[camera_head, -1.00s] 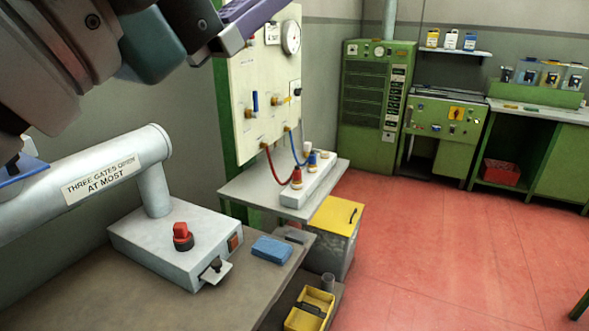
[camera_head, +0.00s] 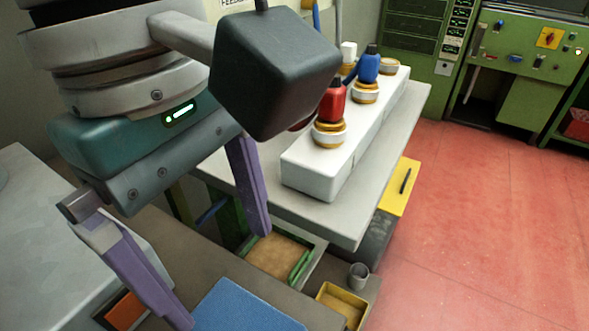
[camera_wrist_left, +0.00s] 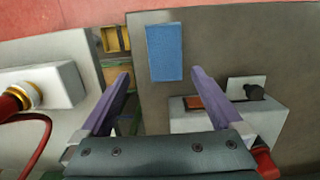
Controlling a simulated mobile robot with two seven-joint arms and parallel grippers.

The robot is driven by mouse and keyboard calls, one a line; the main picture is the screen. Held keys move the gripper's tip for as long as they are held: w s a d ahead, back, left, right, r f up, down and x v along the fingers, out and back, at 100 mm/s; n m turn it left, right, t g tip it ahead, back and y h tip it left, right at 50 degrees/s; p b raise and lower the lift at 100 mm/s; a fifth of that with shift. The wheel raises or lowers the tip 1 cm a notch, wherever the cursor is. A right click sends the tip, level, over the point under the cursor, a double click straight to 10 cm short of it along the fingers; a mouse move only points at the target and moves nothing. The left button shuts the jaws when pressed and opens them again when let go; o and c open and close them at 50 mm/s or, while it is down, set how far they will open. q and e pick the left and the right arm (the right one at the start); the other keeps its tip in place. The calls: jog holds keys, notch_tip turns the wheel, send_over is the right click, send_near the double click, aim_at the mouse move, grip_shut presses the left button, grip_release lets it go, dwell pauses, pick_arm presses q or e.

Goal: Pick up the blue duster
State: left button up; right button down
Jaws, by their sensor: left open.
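The blue duster (camera_head: 247,308) lies flat on the brown bench top, partly cut off by the bottom edge of the head view. In the left wrist view the duster (camera_wrist_left: 164,48) is a blue rectangle. It shows between and just beyond the tips of the fingers. My left gripper (camera_head: 224,279) is open and empty, with its two purple fingers spread; they also show in the left wrist view (camera_wrist_left: 161,74). The fingers look above the bench, and I see no contact with the duster. My right gripper is in neither view.
A white block (camera_head: 305,168) with red and blue bottles stands on the grey table behind. A grey control box (camera_wrist_left: 250,120) sits beside the duster. A yellow bin (camera_head: 342,300) and a grey cup (camera_head: 360,275) are lower, past the bench edge. Red floor lies to the right.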

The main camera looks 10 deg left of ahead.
pick_arm(q)
send_over(243, 327)
jog(key=f, duration=0.4)
jog(key=shift+w+a+f, duration=0.1)
jog(key=shift+a+f, duration=0.2)
jog(key=f, duration=0.5)
jog(key=shift+d+f, duration=0.15)
jog(key=shift+d, duration=0.1)
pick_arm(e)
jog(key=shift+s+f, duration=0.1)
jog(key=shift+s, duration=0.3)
pick_arm(q)
jog(key=shift+c, duration=0.2)
jog(key=c, duration=1.1)
notch_tip(243, 327, up, 20)
jog(key=shift+r+p, duration=0.1)
jog(key=shift+p, duration=0.7)
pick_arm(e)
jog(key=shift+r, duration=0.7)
